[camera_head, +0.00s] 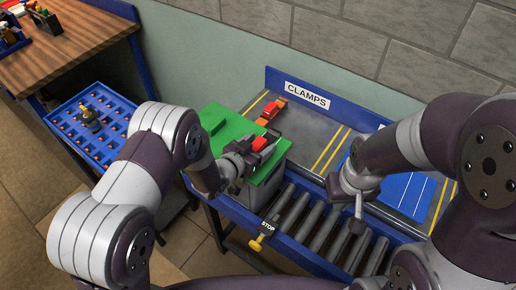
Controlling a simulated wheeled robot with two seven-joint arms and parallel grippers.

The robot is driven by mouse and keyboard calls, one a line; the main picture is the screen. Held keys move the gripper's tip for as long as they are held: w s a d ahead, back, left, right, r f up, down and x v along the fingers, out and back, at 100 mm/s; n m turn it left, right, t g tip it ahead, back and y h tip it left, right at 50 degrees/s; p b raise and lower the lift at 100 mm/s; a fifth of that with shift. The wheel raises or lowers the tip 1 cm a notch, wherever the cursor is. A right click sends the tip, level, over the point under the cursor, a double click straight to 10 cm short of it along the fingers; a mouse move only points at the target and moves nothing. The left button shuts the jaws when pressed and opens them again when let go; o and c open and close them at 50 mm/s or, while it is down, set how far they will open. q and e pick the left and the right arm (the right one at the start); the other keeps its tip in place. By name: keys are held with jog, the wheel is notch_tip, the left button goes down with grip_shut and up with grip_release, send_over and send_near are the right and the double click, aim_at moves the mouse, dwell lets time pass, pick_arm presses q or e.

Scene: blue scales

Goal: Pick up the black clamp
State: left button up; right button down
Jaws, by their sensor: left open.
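My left gripper (262,155) is open, low over the green top of a grey box. A small red piece (259,144) shows at its fingers. Dark shapes beside it blend with the fingers, so I cannot tell whether they belong to the black clamp. I cannot make out the black clamp clearly anywhere else. An orange-red clamp (271,111) lies on the grey table just behind the box. My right gripper (358,212) points down above the rollers at the right, away from the box; its fingers are too small to read.
The green-topped box (222,122) stands at the table's left end. A sign reading CLAMPS (307,95) is on the blue back rail. Rollers (312,222) line the front, with a yellow stop knob (257,243). A blue tray (62,118) is at the left.

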pick_arm(q)
jog(key=shift+s, duration=0.1)
jog(key=c, duration=1.1)
jog(key=shift+c, duration=0.2)
